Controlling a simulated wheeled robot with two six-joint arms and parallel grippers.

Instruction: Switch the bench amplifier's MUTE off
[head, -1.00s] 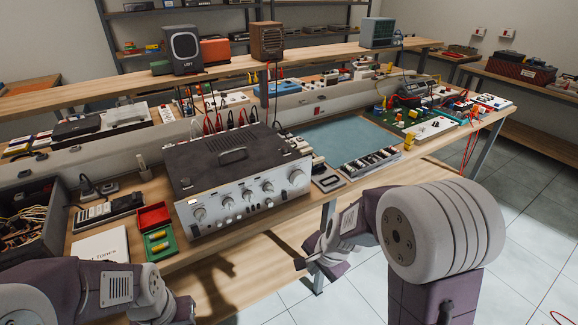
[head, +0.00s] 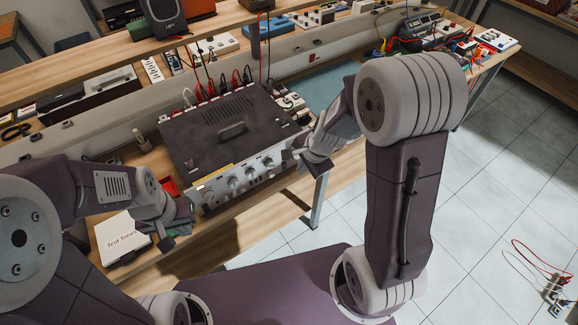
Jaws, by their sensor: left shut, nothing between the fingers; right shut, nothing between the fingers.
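The bench amplifier (head: 212,131) stands on the wooden bench, a dark-topped box with a handle and a silver front panel of knobs and small switches. The MUTE switch is too small to pick out. My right gripper (head: 290,157) is shut and empty, close to the right end of the front panel; I cannot tell whether it touches. My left gripper (head: 178,236) is shut and empty, in front of and left of the panel's left end, over the bench's front edge.
A white booklet (head: 122,238) lies at the bench's front left. A red tray (head: 169,186) is partly hidden behind my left gripper. Cables (head: 212,88) rise behind the amplifier. A blue mat (head: 333,79) lies to its right.

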